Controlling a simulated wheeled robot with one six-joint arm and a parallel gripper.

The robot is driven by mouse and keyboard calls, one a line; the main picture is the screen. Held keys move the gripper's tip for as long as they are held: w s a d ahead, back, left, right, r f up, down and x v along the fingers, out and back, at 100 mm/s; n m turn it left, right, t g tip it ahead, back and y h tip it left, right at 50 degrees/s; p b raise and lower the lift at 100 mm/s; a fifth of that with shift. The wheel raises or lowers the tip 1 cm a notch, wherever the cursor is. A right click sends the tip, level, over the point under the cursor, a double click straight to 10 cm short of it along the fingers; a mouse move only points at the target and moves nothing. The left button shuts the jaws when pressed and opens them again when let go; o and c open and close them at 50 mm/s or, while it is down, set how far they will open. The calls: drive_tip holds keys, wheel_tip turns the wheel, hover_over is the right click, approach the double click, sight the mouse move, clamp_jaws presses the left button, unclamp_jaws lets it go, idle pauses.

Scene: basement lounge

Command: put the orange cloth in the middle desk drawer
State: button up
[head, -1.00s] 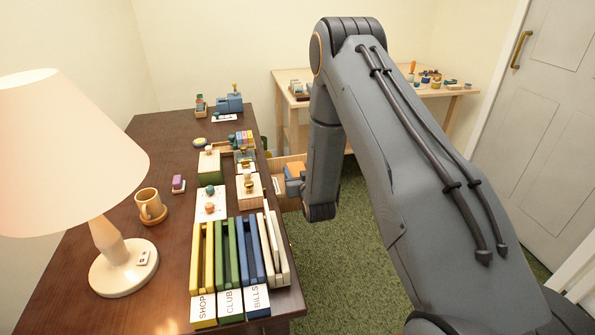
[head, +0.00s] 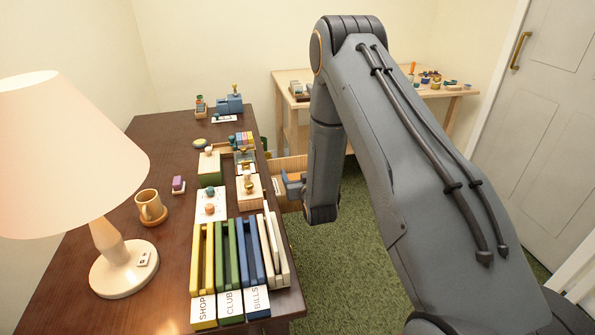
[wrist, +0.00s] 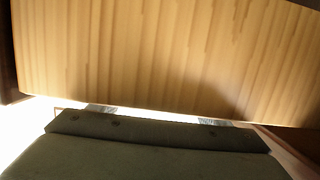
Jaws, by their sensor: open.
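The orange cloth does not show in either view now. An open wooden desk drawer (head: 290,165) juts out from the desk's right side, and I cannot tell from here which drawer of the desk it is. My gripper (head: 290,183) is open at this drawer, partly hidden behind my arm. In the wrist view my gripper (wrist: 158,116) is at the bottom, with a pale wooden panel (wrist: 165,50) close before it. No cloth shows between the fingertips. The drawer's inside is mostly hidden.
The dark desk (head: 165,240) holds a lamp (head: 120,255), a mug (head: 150,206), labelled file holders (head: 230,270) and several small boxes. A light wooden table (head: 290,78) with small items stands behind. Green carpet (head: 350,255) is clear beside the desk.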

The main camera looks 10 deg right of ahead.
drive_tip(key=s+r+g, duration=0.5)
drive_tip(key=s, duration=0.9)
drive_tip(key=s+d+r+g, duration=0.1)
drive_tip(key=s+r+g, duration=0.4)
drive_tip(key=s, duration=0.9)
drive_tip(key=s+d+r+m+g, duration=0.1)
drive_tip(key=s+r+g, duration=0.4)
drive_tip(key=s, duration=0.8)
drive_tip(key=shift+s+d+r+g, duration=0.15)
drive_tip(key=shift+s+r+g, duration=0.15)
drive_tip(key=shift+s+r, duration=0.15)
